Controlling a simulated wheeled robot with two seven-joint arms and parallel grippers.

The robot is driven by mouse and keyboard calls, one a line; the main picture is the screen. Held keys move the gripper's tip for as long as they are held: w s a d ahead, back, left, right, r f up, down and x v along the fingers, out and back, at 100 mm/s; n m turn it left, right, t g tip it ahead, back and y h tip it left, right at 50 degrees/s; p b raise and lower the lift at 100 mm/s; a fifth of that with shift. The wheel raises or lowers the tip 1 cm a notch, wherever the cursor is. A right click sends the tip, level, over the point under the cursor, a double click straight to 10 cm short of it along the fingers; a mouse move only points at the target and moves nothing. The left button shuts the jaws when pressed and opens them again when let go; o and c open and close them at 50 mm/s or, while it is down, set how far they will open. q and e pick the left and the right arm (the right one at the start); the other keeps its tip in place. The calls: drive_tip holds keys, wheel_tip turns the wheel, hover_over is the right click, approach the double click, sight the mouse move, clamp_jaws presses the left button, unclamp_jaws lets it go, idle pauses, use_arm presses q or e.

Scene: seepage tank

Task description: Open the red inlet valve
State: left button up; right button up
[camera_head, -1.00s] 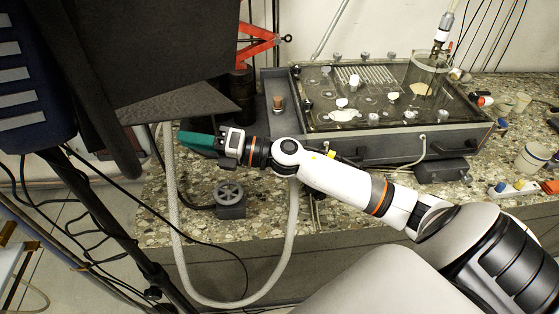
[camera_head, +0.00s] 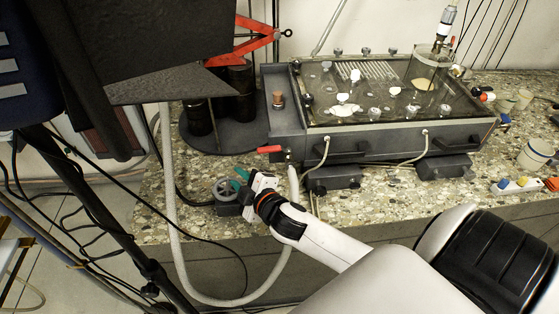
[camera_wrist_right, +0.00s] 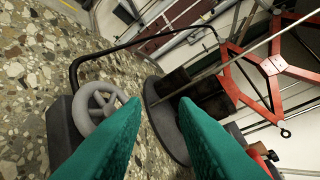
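The red inlet valve shows as a small red lever (camera_head: 269,149) on a fitting at the left front corner of the tank (camera_head: 400,135), with a pale hose below it. My right gripper (camera_head: 240,176) is below and left of the lever, apart from it, over the grey handwheel (camera_head: 228,188). In the right wrist view its two teal fingers are spread, with nothing between the tips (camera_wrist_right: 160,103). A red part (camera_wrist_right: 258,151) shows at the lower right there, partly hidden by a finger; it may be the lever. My left gripper is not in view.
The handwheel block also shows close to the left finger in the wrist view (camera_wrist_right: 97,106). A red frame (camera_head: 250,42) stands behind dark cylinders (camera_head: 199,118) on a round base. The pale hose (camera_head: 172,200) loops over the bench's front edge. A dark panel (camera_head: 160,45) hangs at upper left.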

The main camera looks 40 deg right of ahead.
drive_tip(key=s+f+m+g, duration=0.1)
drive_tip(key=s+f, duration=0.1)
drive_tip(key=f, duration=0.1)
drive_tip(key=s+f+m+g+h, duration=0.1)
drive_tip(key=s+f+m+g, duration=0.1)
drive_tip(key=s+f, duration=0.1)
drive_tip(key=s+f+m+g, duration=0.1)
drive_tip(key=s+f, duration=0.1)
drive_tip(key=f, duration=0.1)
drive_tip(key=shift+s+d+f+m+g+b, duration=0.25)
drive_tip(key=shift+f+m+g+b, duration=0.05)
drive_tip(key=shift+m+g, duration=0.1)
drive_tip(key=s+a+f+m+g+b, duration=0.1)
drive_tip(key=s+a+f+m+g, duration=0.1)
drive_tip(key=s+f+g, duration=0.3)
drive_tip(key=s+f+m, duration=0.1)
drive_tip(key=s+f, duration=0.2)
drive_tip(key=s, duration=0.2)
